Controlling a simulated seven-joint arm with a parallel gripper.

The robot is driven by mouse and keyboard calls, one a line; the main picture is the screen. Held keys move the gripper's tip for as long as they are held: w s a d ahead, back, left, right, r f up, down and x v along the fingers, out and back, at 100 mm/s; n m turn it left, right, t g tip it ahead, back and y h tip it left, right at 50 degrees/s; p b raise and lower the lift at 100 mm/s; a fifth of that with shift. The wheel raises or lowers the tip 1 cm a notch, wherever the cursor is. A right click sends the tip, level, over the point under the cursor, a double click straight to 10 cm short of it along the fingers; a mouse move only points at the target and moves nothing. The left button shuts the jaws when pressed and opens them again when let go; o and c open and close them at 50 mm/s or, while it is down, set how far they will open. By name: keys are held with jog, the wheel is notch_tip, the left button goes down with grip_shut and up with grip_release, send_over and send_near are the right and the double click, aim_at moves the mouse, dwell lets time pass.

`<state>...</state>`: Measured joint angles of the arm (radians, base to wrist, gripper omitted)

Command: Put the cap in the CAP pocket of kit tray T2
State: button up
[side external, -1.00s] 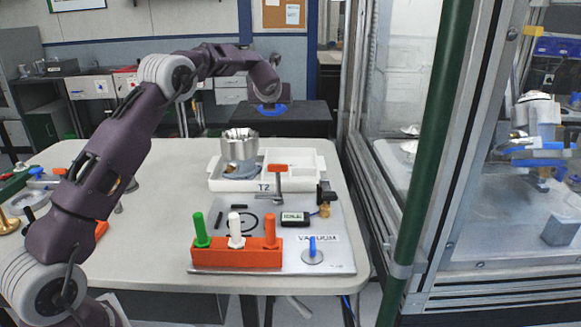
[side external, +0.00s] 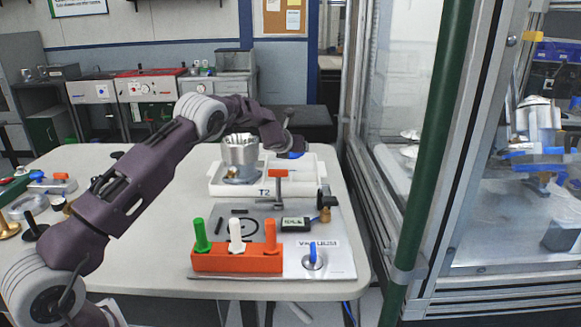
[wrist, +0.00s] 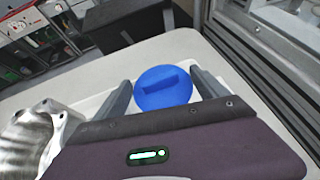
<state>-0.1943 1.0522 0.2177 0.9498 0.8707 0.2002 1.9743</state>
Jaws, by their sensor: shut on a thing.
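A round blue cap with a raised bar (wrist: 163,88) sits between the two fingers of my gripper (wrist: 165,92) in the wrist view. My gripper is shut on it. In the side view the blue cap (side external: 291,155) shows as a small blue patch under my gripper (side external: 292,152), low at the back right of the white kit tray T2 (side external: 228,190). The tray also shows in the wrist view (wrist: 93,104), partly hidden by my gripper. I cannot tell whether the cap touches the tray, and the CAP pocket's label is not readable.
A silver machined housing (side external: 240,152) stands in the tray's left part. In front are a red-handled clamp (side external: 278,173), an orange block (side external: 236,258) with green, white and orange pegs, and a vacuum plate (side external: 330,262). A glass-walled enclosure (side external: 400,100) stands at the right. The table's left middle is clear.

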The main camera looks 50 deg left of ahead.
notch_tip(320, 180, down, 6)
jog(key=shift+r, duration=0.25)
jog(key=o, duration=1.4)
jog(key=shift+f, duration=0.1)
jog(key=shift+c, duration=0.2)
